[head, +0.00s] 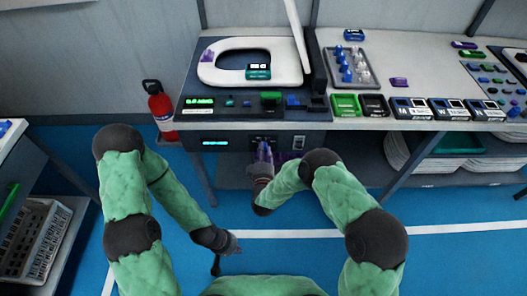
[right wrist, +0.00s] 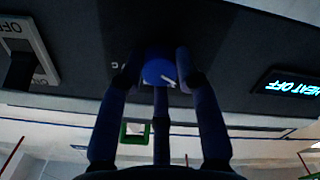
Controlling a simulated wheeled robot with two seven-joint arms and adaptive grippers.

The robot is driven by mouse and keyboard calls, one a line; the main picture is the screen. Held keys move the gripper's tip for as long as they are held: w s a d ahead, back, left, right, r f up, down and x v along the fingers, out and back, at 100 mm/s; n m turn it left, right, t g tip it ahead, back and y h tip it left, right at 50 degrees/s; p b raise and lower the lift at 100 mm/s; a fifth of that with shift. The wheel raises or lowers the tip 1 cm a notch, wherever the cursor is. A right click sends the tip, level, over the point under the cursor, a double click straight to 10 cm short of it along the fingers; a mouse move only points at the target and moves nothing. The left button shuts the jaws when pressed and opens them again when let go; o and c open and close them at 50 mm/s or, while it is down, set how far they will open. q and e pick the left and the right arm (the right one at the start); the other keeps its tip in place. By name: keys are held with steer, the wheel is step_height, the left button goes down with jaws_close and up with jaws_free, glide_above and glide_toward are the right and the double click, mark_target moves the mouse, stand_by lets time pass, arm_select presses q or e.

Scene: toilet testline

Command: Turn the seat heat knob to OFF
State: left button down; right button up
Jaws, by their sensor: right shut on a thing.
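The seat heat knob (right wrist: 158,72) is round and blue with a white pointer mark, on the dark front panel in the right wrist view. The fingers of my right gripper (right wrist: 161,78) are closed around it. In the head view my right gripper (head: 263,157) is at the front panel below the bench top and hides the knob. A lit display (right wrist: 293,87) beside the knob reads HEAT OFF; it also shows in the head view (head: 215,142). My left gripper (head: 222,243) hangs low over the blue floor, away from the panel; its fingers are too small to judge.
A switch (right wrist: 28,60) with an OFF label is on the same panel. A white toilet seat (head: 215,72) lies on the bench above. A red fire extinguisher (head: 161,108) stands to the left.

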steer(key=shift+w+a+r+n, duration=0.2)
steer(key=shift+w+r+n, duration=0.1)
steer(key=shift+r+n, duration=0.25)
steer(key=o, duration=1.1)
steer(key=shift+o, duration=0.2)
steer(key=s, duration=1.2)
steer(key=shift+f, duration=0.3)
steer(key=shift+s, duration=0.1)
